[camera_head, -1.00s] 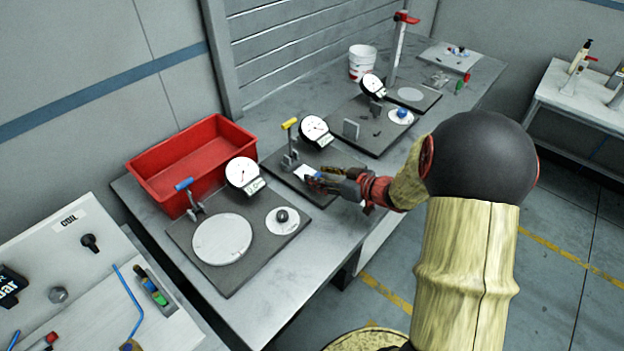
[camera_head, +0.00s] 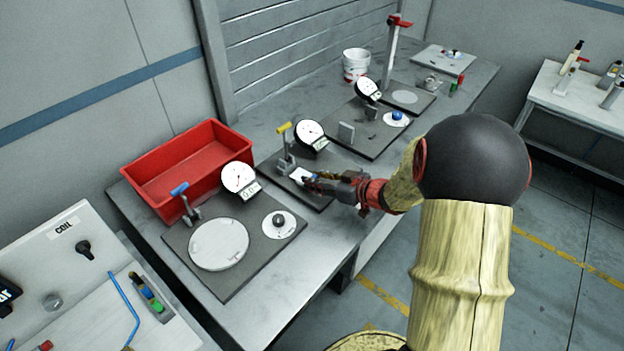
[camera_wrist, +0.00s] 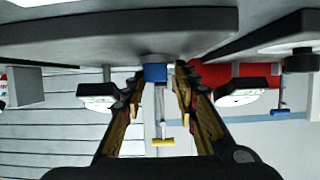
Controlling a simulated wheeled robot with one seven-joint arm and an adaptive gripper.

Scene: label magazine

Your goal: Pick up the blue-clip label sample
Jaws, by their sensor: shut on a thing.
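The label sample (camera_head: 300,174) shows as a small white piece on the dark plate with the yellow-handled clamp. Its blue clip (camera_wrist: 155,73) shows in the wrist view at the fingertips, and is mostly hidden by the fingers in the head view. My gripper (camera_head: 313,183) reaches in from the right, low over the plate. It also shows in the wrist view (camera_wrist: 160,80), with one finger on each side of the blue clip. It is shut on the clip. I cannot tell whether the sample still touches the plate.
The yellow-handled clamp (camera_head: 285,149) and a dial gauge (camera_head: 309,132) stand just behind the sample. A red bin (camera_head: 160,181) and a plate with a round white disc (camera_head: 219,243) are to the left. Another dark fixture plate (camera_head: 378,142) lies behind to the right.

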